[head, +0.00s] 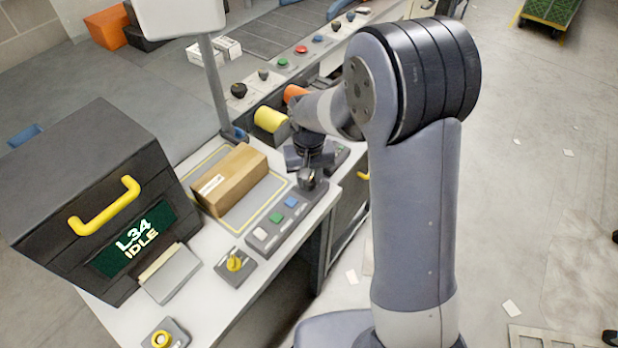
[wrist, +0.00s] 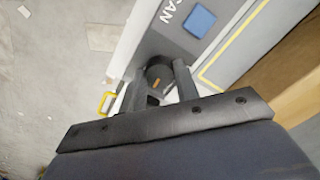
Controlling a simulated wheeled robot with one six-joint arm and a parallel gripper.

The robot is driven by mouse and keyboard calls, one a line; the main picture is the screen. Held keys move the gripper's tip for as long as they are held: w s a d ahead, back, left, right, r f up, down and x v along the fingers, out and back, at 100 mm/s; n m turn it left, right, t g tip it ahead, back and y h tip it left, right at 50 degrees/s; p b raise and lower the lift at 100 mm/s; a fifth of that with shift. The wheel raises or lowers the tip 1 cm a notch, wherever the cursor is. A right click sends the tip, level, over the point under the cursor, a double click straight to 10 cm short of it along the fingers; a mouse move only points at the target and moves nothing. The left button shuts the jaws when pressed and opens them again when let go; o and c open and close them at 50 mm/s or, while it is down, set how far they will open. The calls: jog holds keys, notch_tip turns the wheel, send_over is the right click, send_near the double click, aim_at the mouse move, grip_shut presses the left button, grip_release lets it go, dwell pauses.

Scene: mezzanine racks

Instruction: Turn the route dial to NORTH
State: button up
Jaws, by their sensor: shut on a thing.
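A dark round dial (head: 306,180) sits on the worktop at the far end of the button strip, just below my gripper (head: 310,163). In the wrist view, the dial (wrist: 157,74) has a small orange mark and lies between the two fingers of my gripper (wrist: 161,72). My gripper is shut on the dial from above. The dial's position lettering, NORTH included, cannot be read, and the fingers hide part of its sides.
A strip with white, green and blue buttons (head: 276,218) runs beside the dial. A cardboard box (head: 230,180) lies on a yellow-outlined mat. A yellow knob (head: 234,262) and a dark "L34 IDLE" console (head: 100,190) stand nearer. Open floor lies right.

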jog(key=shift+m, duration=0.5)
jog(key=o, duration=1)
jog(key=shift+r, duration=0.15)
notch_tip(320, 180, up, 10)
jog(key=shift+r+b, duration=0.25)
jog(key=shift+b, duration=0.25)
